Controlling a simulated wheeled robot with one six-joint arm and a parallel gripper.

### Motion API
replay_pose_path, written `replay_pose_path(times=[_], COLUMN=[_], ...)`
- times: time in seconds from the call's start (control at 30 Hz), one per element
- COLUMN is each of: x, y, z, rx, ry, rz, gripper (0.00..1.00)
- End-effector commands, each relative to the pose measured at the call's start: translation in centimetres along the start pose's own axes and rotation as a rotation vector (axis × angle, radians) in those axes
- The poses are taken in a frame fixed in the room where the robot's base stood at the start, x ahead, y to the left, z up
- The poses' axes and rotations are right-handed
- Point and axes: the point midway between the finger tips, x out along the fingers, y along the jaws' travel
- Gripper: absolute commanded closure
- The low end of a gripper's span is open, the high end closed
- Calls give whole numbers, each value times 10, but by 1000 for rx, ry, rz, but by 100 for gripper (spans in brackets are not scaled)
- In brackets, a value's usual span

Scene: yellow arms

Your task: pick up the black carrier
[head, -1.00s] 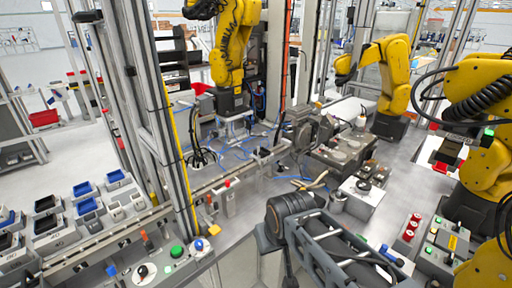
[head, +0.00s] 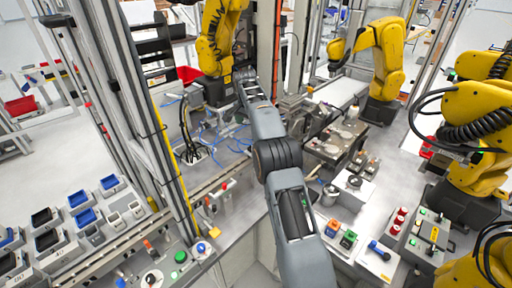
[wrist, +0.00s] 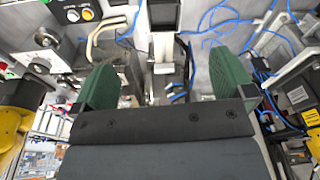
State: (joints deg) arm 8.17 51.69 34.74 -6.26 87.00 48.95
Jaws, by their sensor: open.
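A black rectangular piece with a pale rim (wrist: 163,14) shows at the top middle of the wrist view, beyond the fingertips. It may be the black carrier, but I cannot tell for sure. My gripper (wrist: 164,65) has two green fingers spread wide apart with nothing held between them. The black piece lies ahead of the gap, apart from both fingers. In the head view my arm reaches away over the bench, and its far end is too small to show the fingers clearly. The black piece cannot be made out there.
Black and blue trays (head: 87,217) sit in grey holders at the left. Yellow robot arms stand at the back (head: 216,40) and right (head: 470,115). Blue cables (wrist: 270,30) lie near my right finger. A metal post (head: 160,120) rises left of my arm.

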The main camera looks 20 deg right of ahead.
Motion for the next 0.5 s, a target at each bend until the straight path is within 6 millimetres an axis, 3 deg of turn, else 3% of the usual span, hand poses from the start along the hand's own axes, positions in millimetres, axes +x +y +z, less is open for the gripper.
replay_pose_path(times=[0.2, 0.37, 0.5], x=[25, 45, 73], y=[-4, -3, -2], z=[-17, -20, -19], rx=[116, 149, 155], ry=[-6, -7, -8], rz=[32, 39, 42], gripper=[0, 0, 0])
